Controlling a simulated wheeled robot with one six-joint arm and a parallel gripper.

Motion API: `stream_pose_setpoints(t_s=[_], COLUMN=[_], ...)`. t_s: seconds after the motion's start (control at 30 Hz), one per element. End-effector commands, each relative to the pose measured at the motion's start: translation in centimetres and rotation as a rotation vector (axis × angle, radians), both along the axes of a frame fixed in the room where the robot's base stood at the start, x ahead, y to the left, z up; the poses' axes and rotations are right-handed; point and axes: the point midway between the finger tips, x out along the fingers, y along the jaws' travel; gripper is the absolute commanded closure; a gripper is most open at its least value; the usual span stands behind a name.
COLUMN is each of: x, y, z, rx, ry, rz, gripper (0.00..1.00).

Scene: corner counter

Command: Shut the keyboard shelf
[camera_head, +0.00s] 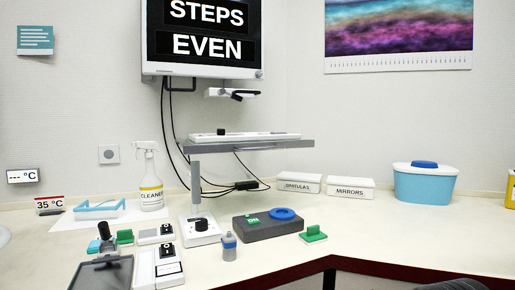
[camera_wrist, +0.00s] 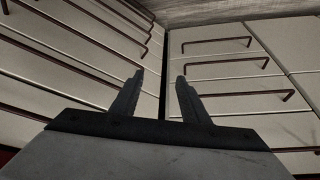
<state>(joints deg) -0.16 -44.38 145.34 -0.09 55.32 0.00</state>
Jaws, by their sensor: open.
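The keyboard shelf (camera_head: 285,147) is a grey tray below the wall monitor (camera_head: 202,40), held above the counter. It sticks out from the wall, and a white keyboard (camera_head: 255,137) with a small black knob-like thing lies on it. My gripper (camera_wrist: 158,88) shows only in the wrist view. Its two dark fingers are apart with nothing between them. Behind them are cabinet drawers with dark bar handles (camera_wrist: 222,62). The shelf is not in the wrist view, and my gripper is not in the head view, so their distance cannot be told.
A spray bottle (camera_head: 150,190) stands left. Black cables hang behind the shelf. The right counter is mostly clear.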

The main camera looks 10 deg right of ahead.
Motion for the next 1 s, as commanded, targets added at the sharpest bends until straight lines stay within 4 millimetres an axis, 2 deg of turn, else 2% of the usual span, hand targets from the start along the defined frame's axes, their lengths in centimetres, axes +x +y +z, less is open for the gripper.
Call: stream_pose_setpoints(t_s=[0.23,0.27,0.4,0.43,0.47,0.57,0.67,1.0], x=[0.0,0.0,0.6,0.9,1.3,3.3,6.0,16.4], y=[0.0,0.0,0.0,0.0,0.0,0.1,0.3,2.0], z=[0.0,0.0,0.9,1.4,2.0,5.2,9.5,25.3], rx=[0.0,0.0,0.002,0.003,0.005,0.012,0.026,0.092], ry=[0.0,0.0,-0.002,-0.003,-0.003,-0.01,-0.021,-0.087], rz=[0.0,0.0,-0.009,-0.015,-0.024,-0.066,-0.128,-0.404], gripper=[0.59,0.61,0.94,1.0,1.0,1.0,1.0,1.0])
